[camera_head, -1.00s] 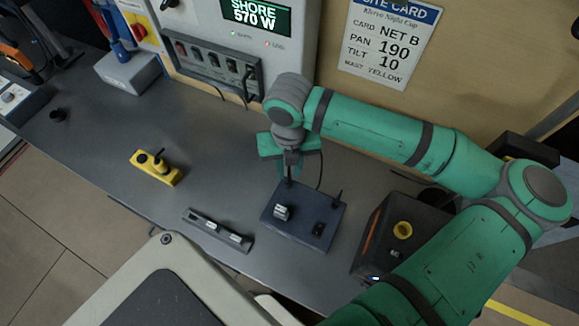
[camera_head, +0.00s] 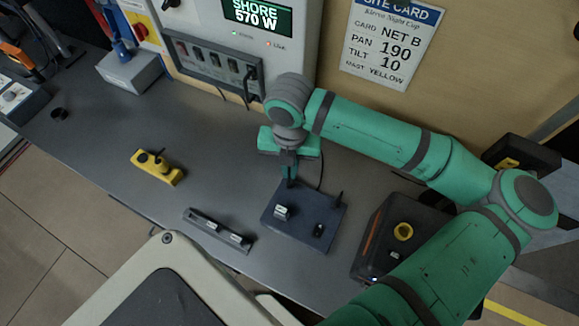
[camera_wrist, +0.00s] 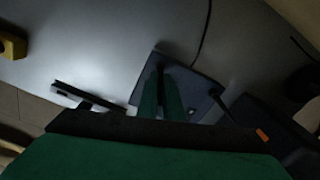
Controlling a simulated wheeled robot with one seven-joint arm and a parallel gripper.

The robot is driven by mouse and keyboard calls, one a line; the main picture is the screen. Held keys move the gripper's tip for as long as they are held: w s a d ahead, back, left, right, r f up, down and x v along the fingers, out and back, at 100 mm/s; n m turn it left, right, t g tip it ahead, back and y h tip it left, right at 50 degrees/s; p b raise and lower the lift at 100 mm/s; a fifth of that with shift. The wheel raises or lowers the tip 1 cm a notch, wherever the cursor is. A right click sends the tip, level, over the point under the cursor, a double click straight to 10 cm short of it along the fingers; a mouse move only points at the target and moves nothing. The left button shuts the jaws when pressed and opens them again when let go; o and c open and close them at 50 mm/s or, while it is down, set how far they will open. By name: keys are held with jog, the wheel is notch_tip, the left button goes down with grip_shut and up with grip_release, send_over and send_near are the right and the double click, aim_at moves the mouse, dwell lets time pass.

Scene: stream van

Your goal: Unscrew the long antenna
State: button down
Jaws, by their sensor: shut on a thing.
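The dark blue box (camera_head: 300,232) sits on the grey bench, with a light switch-like block (camera_head: 283,211) and a short black antenna (camera_head: 338,200) on its top. My gripper (camera_head: 289,180) points down over the box's far left corner. Its fingers are shut on the long antenna, which is mostly hidden between them. I cannot tell whether the antenna's foot touches the box. In the wrist view my green fingers (camera_wrist: 170,100) stand close together over the box (camera_wrist: 200,84), with a thin dark piece of the antenna (camera_wrist: 160,67) at their tips.
A grey rack with light pieces (camera_head: 218,231) lies left of the box. A yellow block with black knobs (camera_head: 157,167) is farther left. A black cable runs behind the box.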

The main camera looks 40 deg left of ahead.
jog(key=n, duration=0.3)
jog(key=shift+w+n, duration=0.1)
jog(key=shift+n, duration=0.2)
jog(key=shift+n, duration=2)
jog(key=shift+n, duration=2)
jog(key=c, duration=2)
grip_release()
